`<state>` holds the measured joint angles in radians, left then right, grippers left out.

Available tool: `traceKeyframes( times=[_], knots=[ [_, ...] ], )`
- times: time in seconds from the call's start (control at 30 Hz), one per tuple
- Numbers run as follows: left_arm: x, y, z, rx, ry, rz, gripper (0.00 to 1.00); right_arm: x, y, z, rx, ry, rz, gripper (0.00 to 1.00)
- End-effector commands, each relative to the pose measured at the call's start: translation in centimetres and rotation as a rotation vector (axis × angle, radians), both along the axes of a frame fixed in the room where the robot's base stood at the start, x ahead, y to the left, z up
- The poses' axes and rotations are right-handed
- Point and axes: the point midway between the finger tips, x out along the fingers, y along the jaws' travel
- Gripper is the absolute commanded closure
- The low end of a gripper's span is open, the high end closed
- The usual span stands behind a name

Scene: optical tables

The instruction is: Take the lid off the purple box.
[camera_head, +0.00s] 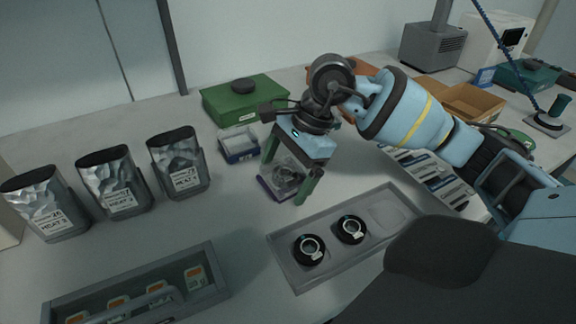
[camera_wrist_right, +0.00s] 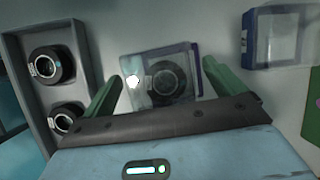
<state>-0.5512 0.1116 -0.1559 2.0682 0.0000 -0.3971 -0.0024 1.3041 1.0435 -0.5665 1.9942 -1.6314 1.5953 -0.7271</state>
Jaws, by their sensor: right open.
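The purple box (camera_head: 264,187) is small, with a purple rim and a clear lid (camera_head: 286,172), and sits on the table in the middle of the head view. A dark round part shows through the lid. In the right wrist view the purple box (camera_wrist_right: 196,66) shows between the fingers, its lid (camera_wrist_right: 132,62) over it. My right gripper (camera_head: 284,181) is open above the box, its green fingers pointing down on either side. In the wrist view the right gripper (camera_wrist_right: 162,74) holds nothing. Whether a fingertip touches the lid I cannot tell. My left gripper is not in view.
A blue-rimmed clear box (camera_head: 238,146) and a green box (camera_head: 245,98) stand behind. A grey tray (camera_head: 288,266) with two round black parts lies in front. Several silver pouches (camera_head: 113,182) stand left; a handled tray (camera_head: 218,262) lies front left. Table left of the purple box is clear.

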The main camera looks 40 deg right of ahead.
Motion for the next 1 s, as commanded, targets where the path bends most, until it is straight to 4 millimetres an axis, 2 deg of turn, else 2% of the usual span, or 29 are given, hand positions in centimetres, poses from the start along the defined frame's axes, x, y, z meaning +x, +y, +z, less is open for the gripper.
traceKeyframes(
  times=[0.1,0.47,1.0],
  knots=[
    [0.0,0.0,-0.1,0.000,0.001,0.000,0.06,0.0,0.0,0.0,0.000,0.000,0.000,0.07],
    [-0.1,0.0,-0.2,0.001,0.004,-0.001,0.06,0.0,0.0,0.0,0.000,0.001,0.000,0.53],
    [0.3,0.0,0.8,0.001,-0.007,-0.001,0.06,0.0,0.0,1.4,0.000,0.000,0.000,0.53]
  ],
)
